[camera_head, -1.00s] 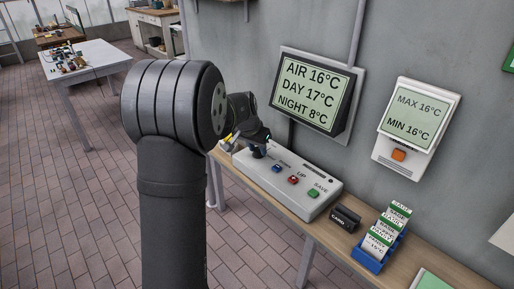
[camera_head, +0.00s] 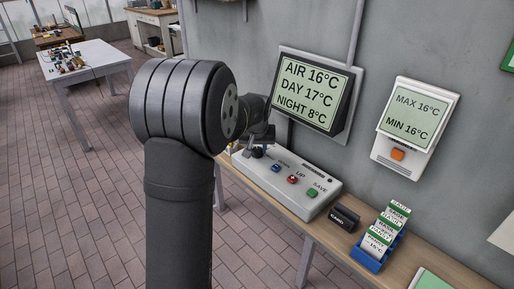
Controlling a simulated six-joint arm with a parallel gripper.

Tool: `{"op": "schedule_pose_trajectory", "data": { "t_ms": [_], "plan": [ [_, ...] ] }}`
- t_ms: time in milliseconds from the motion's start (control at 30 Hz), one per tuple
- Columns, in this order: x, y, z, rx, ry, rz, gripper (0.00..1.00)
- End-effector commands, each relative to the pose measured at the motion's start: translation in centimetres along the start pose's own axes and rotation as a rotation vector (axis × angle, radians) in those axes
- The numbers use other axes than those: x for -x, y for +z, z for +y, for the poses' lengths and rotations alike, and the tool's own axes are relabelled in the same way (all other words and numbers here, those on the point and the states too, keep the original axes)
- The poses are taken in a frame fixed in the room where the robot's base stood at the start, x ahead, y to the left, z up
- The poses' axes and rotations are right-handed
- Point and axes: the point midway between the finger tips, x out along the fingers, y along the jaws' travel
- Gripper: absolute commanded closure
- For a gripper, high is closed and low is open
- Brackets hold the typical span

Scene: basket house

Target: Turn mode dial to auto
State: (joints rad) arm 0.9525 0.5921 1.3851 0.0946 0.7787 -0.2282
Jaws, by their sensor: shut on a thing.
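The control box (camera_head: 318,201) lies on the wooden shelf, with a blue button (camera_head: 276,168), a red button (camera_head: 293,179) and a green button (camera_head: 312,193). The black mode dial (camera_head: 258,153) is at the box's left end, partly hidden; its pointer and any auto mark cannot be read. My gripper (camera_head: 257,146) is over the dial, shut on it as far as this view shows; the fingertips are small and dark. The wall display (camera_head: 313,94) above reads AIR 16°C, DAY 17°C, NIGHT 8°C.
A second wall unit (camera_head: 416,117) shows MAX 16°C and MIN 16°C. A small black block (camera_head: 344,217) and a blue card rack (camera_head: 372,259) stand on the shelf (camera_head: 300,211) right of the box. My arm hides the shelf's left part.

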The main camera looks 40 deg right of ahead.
Motion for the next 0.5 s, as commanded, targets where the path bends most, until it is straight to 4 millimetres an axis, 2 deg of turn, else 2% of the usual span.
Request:
{"op": "schedule_pose_trajectory", "data": {
  "t_ms": [400,433,500],
  "plan": [
    [0.01,0.01,0.02,0.009,-0.003,-0.001,0.91],
    [0.01,0.01,0.02,0.009,-0.003,-0.001,0.64],
    [0.01,0.01,0.02,0.009,-0.003,-0.001,0.5]
  ]
}}
